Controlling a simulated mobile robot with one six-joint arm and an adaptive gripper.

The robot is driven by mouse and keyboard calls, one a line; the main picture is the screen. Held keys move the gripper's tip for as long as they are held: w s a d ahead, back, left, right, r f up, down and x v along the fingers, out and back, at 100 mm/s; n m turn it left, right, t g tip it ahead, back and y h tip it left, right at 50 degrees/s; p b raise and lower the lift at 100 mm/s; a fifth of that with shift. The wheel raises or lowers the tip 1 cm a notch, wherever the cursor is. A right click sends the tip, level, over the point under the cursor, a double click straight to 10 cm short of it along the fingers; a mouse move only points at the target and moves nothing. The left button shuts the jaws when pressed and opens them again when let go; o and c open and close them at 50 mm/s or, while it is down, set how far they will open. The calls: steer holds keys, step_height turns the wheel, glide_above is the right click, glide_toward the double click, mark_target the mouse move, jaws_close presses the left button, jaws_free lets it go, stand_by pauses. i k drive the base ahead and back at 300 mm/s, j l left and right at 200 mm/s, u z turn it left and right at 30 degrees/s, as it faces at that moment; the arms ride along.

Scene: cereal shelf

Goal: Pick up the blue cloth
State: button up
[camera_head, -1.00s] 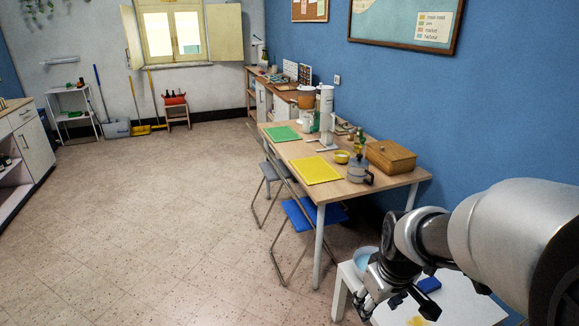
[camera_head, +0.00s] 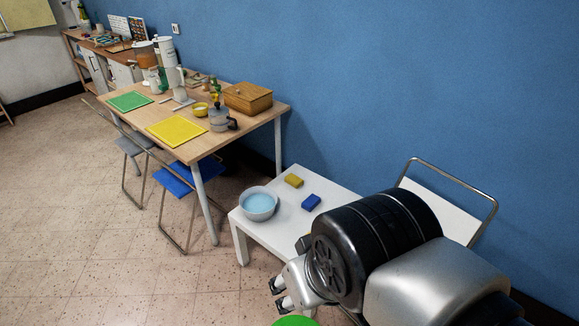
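A small, thick blue block-like piece (camera_head: 311,202), which looks like the folded blue cloth, lies on a low white table (camera_head: 275,231). It sits right of a bowl and close to a yellow piece. My gripper (camera_head: 280,294) is at the bottom middle, in front of the white table and nearer to me, apart from the blue cloth. Its two fingertips show with a gap between them, and nothing shows in it. My arm hides the right part of the table.
A bowl of light-blue liquid (camera_head: 259,204) and a yellow block-like piece (camera_head: 294,181) stand on the white table. A wooden table (camera_head: 205,143) with mats, a moka pot (camera_head: 219,118) and a wooden box (camera_head: 247,98) is behind left.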

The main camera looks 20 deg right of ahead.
mark_target(313, 200)
steer(key=z, duration=0.8)
